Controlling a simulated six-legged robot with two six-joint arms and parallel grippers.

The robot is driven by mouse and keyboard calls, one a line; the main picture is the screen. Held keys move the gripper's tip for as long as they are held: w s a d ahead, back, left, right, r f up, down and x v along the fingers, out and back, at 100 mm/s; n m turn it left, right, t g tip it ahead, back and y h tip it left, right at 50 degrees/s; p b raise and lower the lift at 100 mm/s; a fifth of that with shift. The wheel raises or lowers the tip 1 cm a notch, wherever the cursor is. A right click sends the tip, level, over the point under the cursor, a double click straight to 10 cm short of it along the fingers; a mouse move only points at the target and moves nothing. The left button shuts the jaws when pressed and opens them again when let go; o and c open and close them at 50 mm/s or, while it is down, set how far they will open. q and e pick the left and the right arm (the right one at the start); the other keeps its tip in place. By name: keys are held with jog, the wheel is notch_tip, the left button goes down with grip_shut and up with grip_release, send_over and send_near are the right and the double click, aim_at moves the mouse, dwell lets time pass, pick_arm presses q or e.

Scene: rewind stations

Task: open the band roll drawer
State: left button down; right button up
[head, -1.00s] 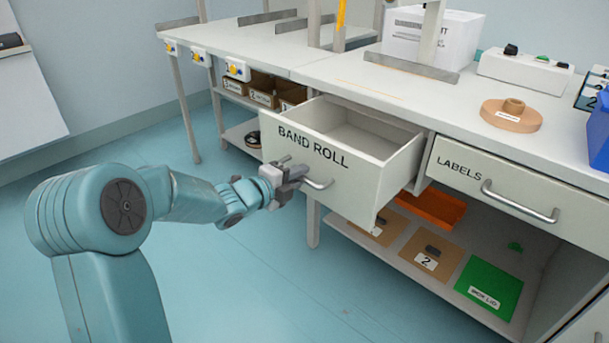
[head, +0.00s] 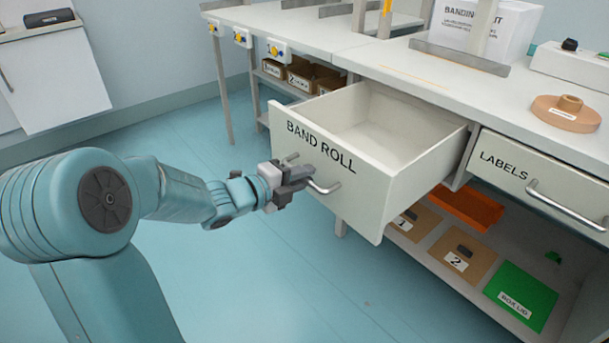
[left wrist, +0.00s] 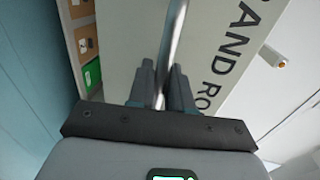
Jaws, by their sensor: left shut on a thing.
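The band roll drawer (head: 345,190) is a pale grey drawer marked BAND ROLL. In the head view it stands well out from the bench, and the part of its inside that shows is empty. Its metal bar handle (head: 327,188) is on the front. My left gripper (head: 303,176) is shut on this handle. In the left wrist view the handle (left wrist: 176,40) runs between the two fingers (left wrist: 160,85), with the lettered drawer front (left wrist: 215,50) behind it. My right gripper is not in view.
The shut LABELS drawer (head: 540,180) is to the right. Below are an orange tray (head: 468,207), a green box lid mat (head: 520,295) and numbered brown mats (head: 460,252). A brown roll (head: 566,112) lies on the bench top. The floor (head: 240,270) in front is clear.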

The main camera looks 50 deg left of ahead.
pick_arm(q)
jog(key=c, duration=1.2)
grip_release()
jog(key=p+v, duration=0.4)
jog(key=v, duration=1.2)
jog(key=shift+s+r, duration=0.15)
